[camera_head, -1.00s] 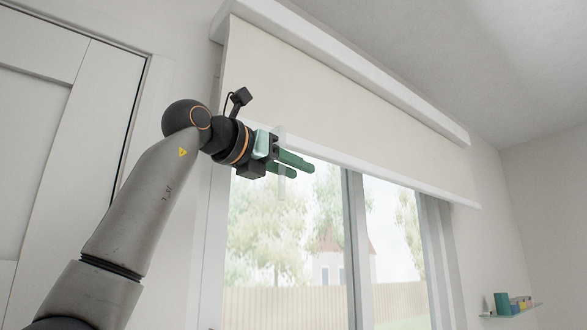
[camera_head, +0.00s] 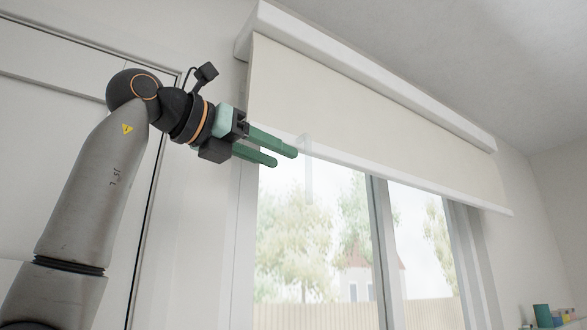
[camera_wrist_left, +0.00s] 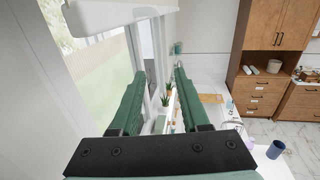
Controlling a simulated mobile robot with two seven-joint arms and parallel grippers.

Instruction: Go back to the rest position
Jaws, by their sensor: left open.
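My left gripper (camera_head: 287,157) is raised beside the window at the left of the head view. Its two green fingers are apart with nothing between them, and they point right. The same fingers show in the left wrist view (camera_wrist_left: 160,75), spread apart and empty. A cream roller blind (camera_head: 370,115) hangs partly lowered over the window. A pale, translucent pull tab (camera_head: 308,165) hangs at its lower edge, just right of the fingertips and apart from them. My right gripper is not in view.
A white panelled door (camera_head: 60,130) stands behind my left arm. A small shelf (camera_head: 567,324) with several items is at the lower right. In the wrist view, a wooden cabinet (camera_wrist_left: 268,65) and a blue mug (camera_wrist_left: 275,149) show at the right.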

